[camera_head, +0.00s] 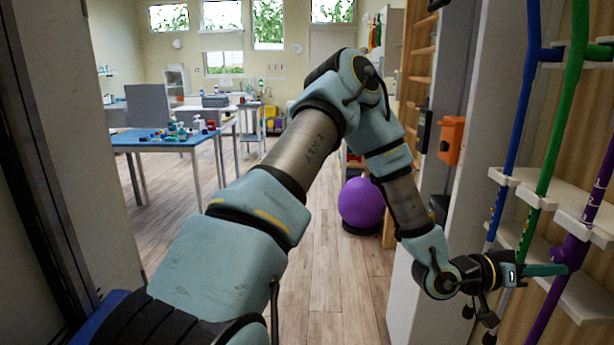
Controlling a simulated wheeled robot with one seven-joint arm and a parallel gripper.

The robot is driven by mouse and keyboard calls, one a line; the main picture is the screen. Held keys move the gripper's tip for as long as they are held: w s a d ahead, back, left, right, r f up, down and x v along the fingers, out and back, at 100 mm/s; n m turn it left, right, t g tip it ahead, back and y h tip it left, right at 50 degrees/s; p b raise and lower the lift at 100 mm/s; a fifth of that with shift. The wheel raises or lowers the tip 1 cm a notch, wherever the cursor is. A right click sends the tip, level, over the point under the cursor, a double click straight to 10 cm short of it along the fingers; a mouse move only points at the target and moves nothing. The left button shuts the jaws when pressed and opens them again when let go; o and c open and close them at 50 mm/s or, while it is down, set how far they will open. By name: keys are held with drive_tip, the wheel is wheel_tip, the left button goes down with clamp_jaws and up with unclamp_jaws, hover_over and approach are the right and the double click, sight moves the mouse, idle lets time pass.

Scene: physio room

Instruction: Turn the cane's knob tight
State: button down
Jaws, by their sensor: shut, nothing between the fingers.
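Three canes, blue (520,110), green (563,120) and purple (603,168), stand tilted in a white rack at the right. The purple cane has a thick purple collar with a knob (572,252) partway down its shaft. My gripper (560,270) points right, its teal fingers shut with nothing between them. Its tips are close to the purple knob and overlap its lower edge in the picture. I cannot tell whether they touch it. The gripper's body hides the lower part of the green cane.
White rack brackets (588,305) stand out around the canes near my gripper. An orange box (452,140) hangs on the pillar left of them. A purple ball (361,203) rests on the floor behind my arm. A blue table (160,142) with small items stands at the left.

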drive_tip(key=shift+w+r, duration=0.3)
drive_tip(key=shift+w, duration=0.05)
idle(0.4)
drive_tip(key=shift+w+f+b, duration=0.4)
drive_tip(key=shift+f+b, duration=0.05)
drive_tip(key=shift+b, duration=0.5)
drive_tip(key=shift+w+r+b, duration=0.1)
drive_tip(key=shift+w+b, duration=0.2)
idle(0.6)
drive_tip(key=a+f, duration=0.1)
drive_tip(key=a, duration=0.5)
drive_tip(key=shift+b, duration=0.4)
idle(0.4)
